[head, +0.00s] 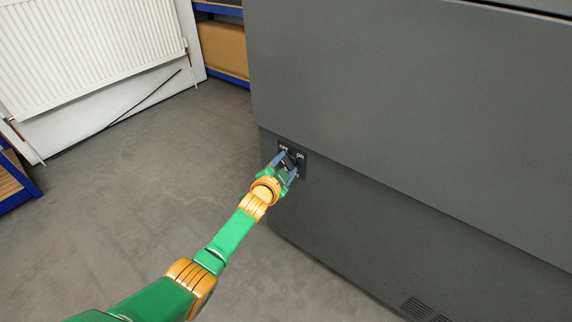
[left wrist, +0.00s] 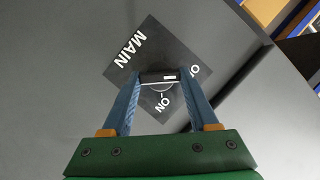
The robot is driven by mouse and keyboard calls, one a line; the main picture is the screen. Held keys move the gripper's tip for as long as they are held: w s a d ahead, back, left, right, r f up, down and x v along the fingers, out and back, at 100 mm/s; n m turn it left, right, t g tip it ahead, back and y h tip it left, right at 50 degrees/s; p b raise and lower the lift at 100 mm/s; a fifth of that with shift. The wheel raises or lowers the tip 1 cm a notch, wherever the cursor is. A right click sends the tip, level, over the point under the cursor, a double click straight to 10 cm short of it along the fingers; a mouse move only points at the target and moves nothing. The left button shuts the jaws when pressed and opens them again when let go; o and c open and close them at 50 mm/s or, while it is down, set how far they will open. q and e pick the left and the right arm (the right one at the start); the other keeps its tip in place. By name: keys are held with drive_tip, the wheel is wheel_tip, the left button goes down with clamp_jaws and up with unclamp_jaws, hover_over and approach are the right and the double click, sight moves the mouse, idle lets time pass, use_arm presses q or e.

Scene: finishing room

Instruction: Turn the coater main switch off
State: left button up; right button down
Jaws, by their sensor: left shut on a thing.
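The coater main switch is a dark knob (left wrist: 160,76) on a black square plate (left wrist: 133,68) with white lettering. The plate reads MAIN and ON in the left wrist view; another label at its right is partly hidden by a finger. The knob shows a small white mark toward its right end. My left gripper (left wrist: 160,84) is shut on the knob, one finger on either side. In the head view my left gripper (head: 287,160) covers much of the plate (head: 303,171), and the knob is hard to make out there. My right gripper is not in view.
The plate sits low on the large grey coater cabinet (head: 400,110), near its left edge. A vent (head: 418,308) is at its lower part. A white radiator (head: 85,50) and a blue shelf with a cardboard box (head: 223,50) stand behind.

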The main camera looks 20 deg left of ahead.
use_arm(q)
drive_tip(key=o, duration=1.4)
drive_tip(key=shift+s+r, duration=0.1)
drive_tip(key=p+v, duration=0.2)
drive_tip(key=shift+s+r+p, duration=0.15)
drive_tip(key=shift+r+p, duration=0.15)
drive_tip(key=shift+p, duration=0.1)
drive_tip(key=v, duration=0.1)
drive_tip(key=p+v, duration=0.1)
drive_tip(key=v, duration=0.2)
drive_tip(key=shift+s+f+p, duration=0.25)
drive_tip(key=shift+p, duration=0.15)
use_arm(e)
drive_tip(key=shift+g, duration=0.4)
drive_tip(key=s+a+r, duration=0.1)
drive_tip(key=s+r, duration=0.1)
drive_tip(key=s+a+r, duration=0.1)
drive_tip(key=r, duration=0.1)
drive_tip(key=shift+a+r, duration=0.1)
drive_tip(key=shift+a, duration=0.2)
